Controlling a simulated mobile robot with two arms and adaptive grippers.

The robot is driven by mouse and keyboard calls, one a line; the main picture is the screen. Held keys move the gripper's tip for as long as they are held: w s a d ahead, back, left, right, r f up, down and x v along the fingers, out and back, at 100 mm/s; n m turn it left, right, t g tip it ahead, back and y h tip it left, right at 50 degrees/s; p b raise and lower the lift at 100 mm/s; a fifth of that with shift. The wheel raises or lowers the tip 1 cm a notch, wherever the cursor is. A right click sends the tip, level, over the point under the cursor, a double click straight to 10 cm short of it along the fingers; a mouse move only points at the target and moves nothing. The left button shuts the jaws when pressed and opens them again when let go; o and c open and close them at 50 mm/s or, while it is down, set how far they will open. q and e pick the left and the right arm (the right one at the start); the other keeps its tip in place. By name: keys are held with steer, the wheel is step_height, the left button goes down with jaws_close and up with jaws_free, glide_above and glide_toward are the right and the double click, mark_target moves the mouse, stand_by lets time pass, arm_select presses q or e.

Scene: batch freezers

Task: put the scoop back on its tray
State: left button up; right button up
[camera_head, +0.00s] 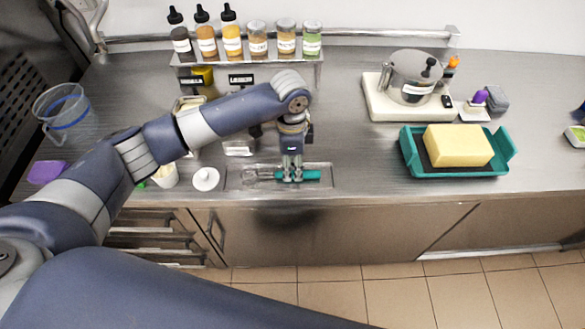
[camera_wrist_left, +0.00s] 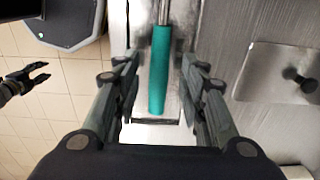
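The scoop has a teal handle (camera_head: 312,175) and a metal head (camera_head: 251,175). It appears to lie lengthwise in the shallow metal tray (camera_head: 328,185) at the counter's front edge. My left gripper (camera_head: 292,177) points down over the handle. In the left wrist view the teal handle (camera_wrist_left: 159,70) runs between the two spread fingers of my left gripper (camera_wrist_left: 160,95), with a gap on each side. The scoop's head is out of that view. My right gripper (camera_wrist_left: 27,76) shows at the left edge of the wrist view, with its fingers apart and empty.
A white round lid (camera_head: 206,179) and a white cup (camera_head: 165,176) stand left of the tray. A teal tray (camera_head: 408,165) with a yellow block (camera_head: 458,146) is to the right. Bottles on a shelf (camera_head: 250,57) stand behind.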

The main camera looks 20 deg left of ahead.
mark_target(292, 173)
arm_select(q)
step_height(292, 173, up, 10)
steer(key=b, duration=0.1)
steer(key=shift+b, duration=0.3)
steer(key=shift+s+f, duration=0.1)
